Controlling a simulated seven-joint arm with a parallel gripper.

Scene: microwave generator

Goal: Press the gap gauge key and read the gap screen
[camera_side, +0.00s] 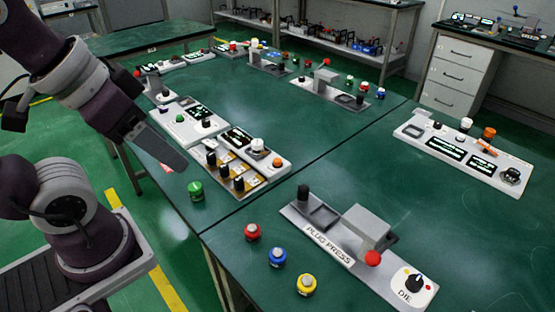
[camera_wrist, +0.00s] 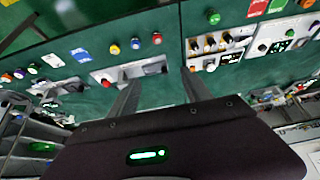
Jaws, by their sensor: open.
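My gripper (camera_side: 168,152) hangs above the left edge of the green table in the side view, near the middle panels. In the wrist view its two fingers (camera_wrist: 160,88) are apart with nothing between them. I cannot tell which control is the gap gauge key or which display is the gap screen, as the labels are too small. Candidate units are a white panel with a dark lit screen (camera_side: 238,137) beside my gripper, a white panel (camera_side: 183,123) behind it, and a long white panel with two screens (camera_side: 462,152) at the right.
A plug press (camera_side: 328,246) stands in front, with red (camera_side: 252,231), blue (camera_side: 277,256) and yellow (camera_side: 306,284) buttons beside it. A green button (camera_side: 196,190) sits near the left edge. More fixtures (camera_side: 330,88) line the back. Bare table lies at the centre right.

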